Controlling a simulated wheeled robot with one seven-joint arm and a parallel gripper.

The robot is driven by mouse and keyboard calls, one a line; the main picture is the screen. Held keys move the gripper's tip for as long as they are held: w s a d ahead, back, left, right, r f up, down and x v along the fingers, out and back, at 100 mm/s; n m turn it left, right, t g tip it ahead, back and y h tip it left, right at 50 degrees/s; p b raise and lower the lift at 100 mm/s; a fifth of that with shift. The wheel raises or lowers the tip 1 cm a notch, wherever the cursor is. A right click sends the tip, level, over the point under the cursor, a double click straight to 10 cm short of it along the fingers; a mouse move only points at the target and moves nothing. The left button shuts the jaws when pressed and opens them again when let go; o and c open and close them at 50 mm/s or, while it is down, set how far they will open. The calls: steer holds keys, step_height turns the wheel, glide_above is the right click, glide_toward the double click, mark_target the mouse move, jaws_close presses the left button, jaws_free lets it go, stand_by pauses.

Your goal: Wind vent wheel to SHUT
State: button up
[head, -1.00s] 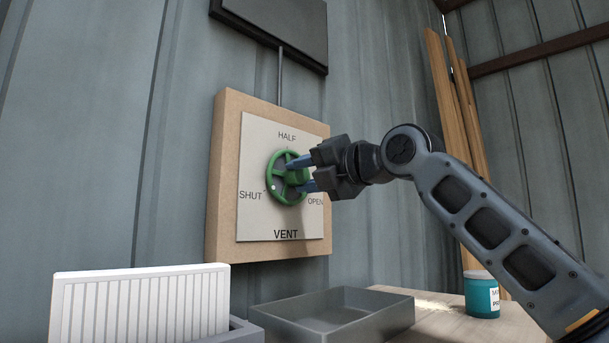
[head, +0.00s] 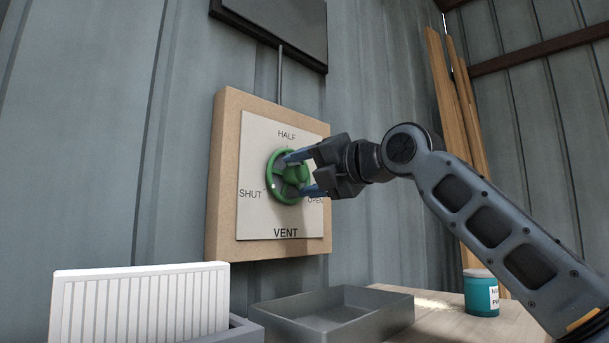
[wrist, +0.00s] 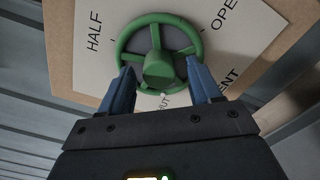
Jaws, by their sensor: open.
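The green vent wheel (head: 273,166) is mounted on a pale plate (head: 257,150) marked HALF, SHUT, OPEN and VENT. Its white dot is at the left of the rim, beside the SHUT mark, in the head view. In the wrist view the wheel (wrist: 128,42) shows with its hub (wrist: 158,70), and the dot lies near the partly hidden SHUT lettering. My gripper (head: 298,173) is open in front of the wheel. In the wrist view my gripper (wrist: 160,68) has one blue finger on each side of the hub, with visible gaps between fingers and hub.
The plate sits on a wooden board (head: 223,170) on the corrugated wall. Below are an empty grey tray (head: 335,315), a white ribbed panel (head: 140,303) and a teal jar (head: 482,297). A dark box (head: 270,30) hangs above. The space left of the board is clear.

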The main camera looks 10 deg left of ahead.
steer(key=b+v, duration=0.2)
steer(key=v, duration=0.5)
steer(key=shift+s+d, duration=0.2)
steer(key=shift+d, duration=0.1)
steer(key=shift+f, duration=0.1)
